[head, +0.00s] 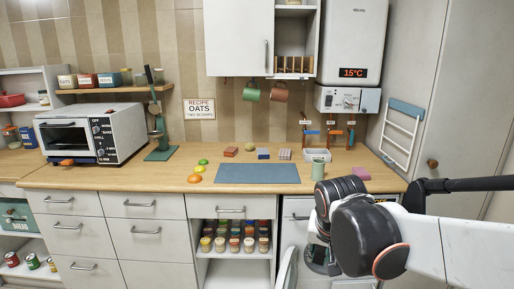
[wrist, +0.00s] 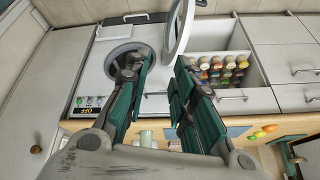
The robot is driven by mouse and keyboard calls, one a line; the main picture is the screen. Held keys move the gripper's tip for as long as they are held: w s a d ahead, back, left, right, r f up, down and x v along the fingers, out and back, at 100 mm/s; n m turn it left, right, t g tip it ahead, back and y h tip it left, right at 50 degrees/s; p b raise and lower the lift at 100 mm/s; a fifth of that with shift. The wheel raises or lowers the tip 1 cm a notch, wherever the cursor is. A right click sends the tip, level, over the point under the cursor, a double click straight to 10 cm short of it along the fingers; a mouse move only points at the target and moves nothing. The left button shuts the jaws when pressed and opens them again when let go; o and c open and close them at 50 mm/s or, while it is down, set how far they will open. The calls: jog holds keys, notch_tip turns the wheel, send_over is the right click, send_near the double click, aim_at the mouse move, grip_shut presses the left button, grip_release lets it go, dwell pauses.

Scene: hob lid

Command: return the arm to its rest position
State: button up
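My arm (head: 440,255) reaches in from the right of the head view, with its dark wrist joints in front of the counter's right part. My gripper (wrist: 163,62) shows clearly in the wrist view. Its two teal-padded fingers are apart, with nothing between them. In the head view the gripper is mostly hidden behind my arm. It is in front of a white front-loading appliance (wrist: 94,72) under the counter, with a round opening (wrist: 122,66). A pale ring-shaped door (wrist: 180,28) stands open from it, and its edge shows in the head view (head: 287,270).
An open compartment with several jars (head: 235,240) is left of the appliance. A tall cabinet (head: 440,90) stands right.

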jog(key=s+d+n+t, duration=0.2)
jog(key=s+d+n, duration=0.2)
jog(key=s, duration=1.2)
jog(key=shift+s+r+y, duration=0.15)
jog(key=shift+r+y, duration=0.25)
